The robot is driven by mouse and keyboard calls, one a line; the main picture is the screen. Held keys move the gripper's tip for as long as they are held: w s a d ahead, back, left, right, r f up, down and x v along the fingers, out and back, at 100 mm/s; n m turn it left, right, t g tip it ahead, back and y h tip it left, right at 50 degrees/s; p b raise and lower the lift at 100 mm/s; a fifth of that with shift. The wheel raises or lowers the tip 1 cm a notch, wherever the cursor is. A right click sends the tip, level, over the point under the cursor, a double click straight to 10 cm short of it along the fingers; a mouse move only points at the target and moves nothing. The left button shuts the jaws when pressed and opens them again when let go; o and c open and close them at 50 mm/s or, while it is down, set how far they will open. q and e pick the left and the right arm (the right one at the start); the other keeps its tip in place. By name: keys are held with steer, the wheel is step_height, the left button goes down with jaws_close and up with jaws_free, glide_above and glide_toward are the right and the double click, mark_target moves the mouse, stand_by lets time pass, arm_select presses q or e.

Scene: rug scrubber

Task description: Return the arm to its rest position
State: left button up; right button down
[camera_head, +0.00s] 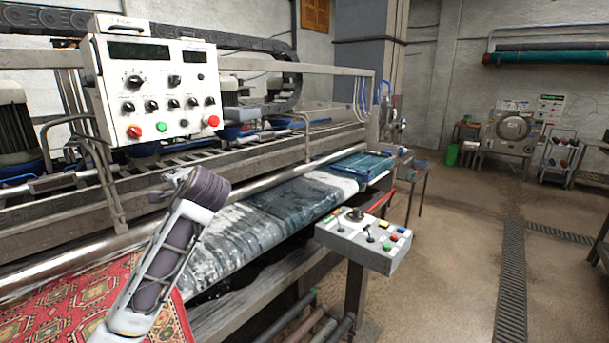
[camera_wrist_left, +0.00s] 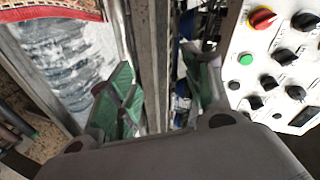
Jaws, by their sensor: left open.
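My left arm (camera_head: 165,255) comes in from the lower left in the head view. It rises over the red rug and the wet belt and bends at its dark wrist (camera_head: 205,187), below the white control panel (camera_head: 155,85). My left gripper (camera_wrist_left: 156,62) is open in the left wrist view, with its green-padded fingers spread and nothing between them. The panel also shows at the right of that view (camera_wrist_left: 275,60), beside the right-hand finger and apparently apart from it. The gripper's fingers are mostly hidden in the head view. My right gripper is not in view.
The red patterned rug (camera_head: 60,305) lies at the lower left. The wet belt (camera_head: 270,222) runs beneath a long metal roller. A grey joystick box (camera_head: 365,240) stands at the front on a post. Open floor (camera_head: 455,260) lies to the right.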

arm_select(q)
steer(key=s+d+f+g+h, duration=0.15)
steer(key=s+f, duration=0.25)
steer(key=f, duration=0.5)
steer(key=s+d+f+h, duration=0.2)
steer(key=s+d+f, duration=0.1)
steer(key=f, duration=0.6)
steer(key=s+d+f+g+h, duration=0.15)
steer(key=s+f, duration=0.25)
steer(key=f, duration=0.5)
steer(key=s+d+f+n+g+h, duration=0.25)
steer(key=s+f, duration=0.55)
steer(key=s, duration=0.4)
steer(key=s+d+f+n+g+h, duration=0.25)
steer(key=s+f, duration=0.55)
steer(key=s, duration=0.5)
step_height(320, 180, down, 33)
steer(key=s+m, duration=0.1)
steer(key=s, duration=0.1)
steer(key=s+a+f+g, duration=0.1)
steer(key=s+a+f, duration=0.1)
steer(key=s+f, duration=0.8)
steer(key=s+a+f+g, duration=0.1)
steer(key=s+a+f, duration=0.1)
steer(key=s+f, duration=0.8)
steer(key=s, duration=0.2)
steer(key=shift+s+a, duration=0.2)
steer(key=shift+s, duration=0.15)
